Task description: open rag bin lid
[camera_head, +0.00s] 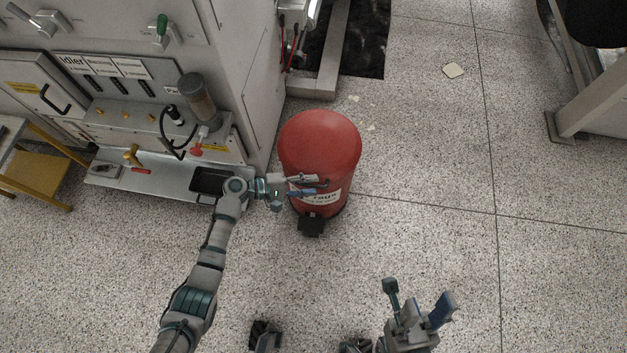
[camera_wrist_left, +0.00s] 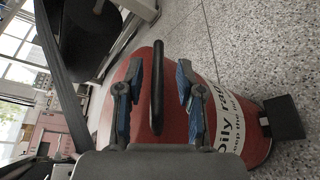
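The red rag bin (camera_head: 322,165) stands upright on the floor with its round red lid (camera_head: 320,138) down. It carries a white label, readable in part as "Oily" in the left wrist view (camera_wrist_left: 228,120). A black pedal (camera_head: 311,226) sticks out at its foot. My left gripper (camera_head: 318,187) is at the bin's near side, just below the lid. In the left wrist view its blue-padded fingers (camera_wrist_left: 157,100) are open on either side of a dark handle (camera_wrist_left: 157,88), with gaps on both sides. My right gripper (camera_head: 420,300) is open and empty above the floor at the bottom.
A grey machine (camera_head: 240,80) with levers and a shelf stands left of the bin, close to it. A dark floor pit (camera_head: 362,40) lies behind. A metal leg (camera_head: 585,112) stands at the right. The speckled floor (camera_head: 430,170) right of the bin is clear.

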